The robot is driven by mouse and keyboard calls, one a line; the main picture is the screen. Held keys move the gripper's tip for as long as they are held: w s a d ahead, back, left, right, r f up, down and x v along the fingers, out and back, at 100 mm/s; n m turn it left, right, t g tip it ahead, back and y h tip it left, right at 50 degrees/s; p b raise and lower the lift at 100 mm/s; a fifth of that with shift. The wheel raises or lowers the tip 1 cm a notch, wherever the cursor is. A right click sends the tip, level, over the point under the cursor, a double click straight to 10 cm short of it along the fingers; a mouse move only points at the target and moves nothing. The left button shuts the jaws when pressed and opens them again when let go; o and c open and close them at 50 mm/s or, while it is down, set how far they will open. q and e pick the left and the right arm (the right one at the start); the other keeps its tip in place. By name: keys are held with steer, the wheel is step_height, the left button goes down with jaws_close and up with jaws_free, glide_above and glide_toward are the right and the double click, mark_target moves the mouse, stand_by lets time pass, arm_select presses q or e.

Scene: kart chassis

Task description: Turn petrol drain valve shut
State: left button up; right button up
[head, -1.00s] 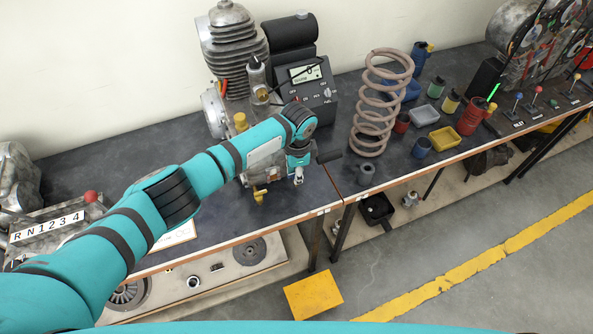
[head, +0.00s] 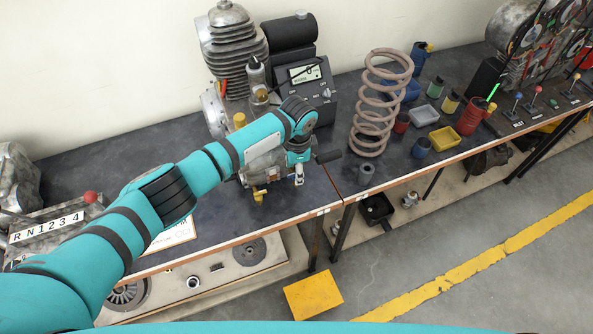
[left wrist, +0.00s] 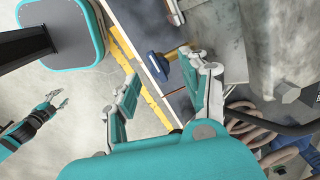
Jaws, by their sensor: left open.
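A yellow valve (head: 259,195), which looks like the petrol drain valve, sticks out low at the front of the engine by the bench edge. My left gripper (head: 299,174) points down in the head view, just right of the valve and apart from it. In the left wrist view its two fingers (left wrist: 166,82) are spread and empty. A dark blue knob on a short shaft (left wrist: 157,66) shows between and beyond the fingertips. My right gripper (left wrist: 58,99) shows at the left of the left wrist view, fingers apart, away from the bench.
The finned engine (head: 232,50) stands behind my left arm beside a dark meter box (head: 308,85). A black handle (head: 328,156) sticks out right of the gripper. A large coil spring (head: 378,100) stands further right. A yellow block (head: 313,295) lies on the floor in front.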

arm_select(q)
step_height(320, 180, up, 10)
steer(key=shift+s+r, duration=0.2)
steer(key=shift+s, duration=0.05)
stand_by(0.5)
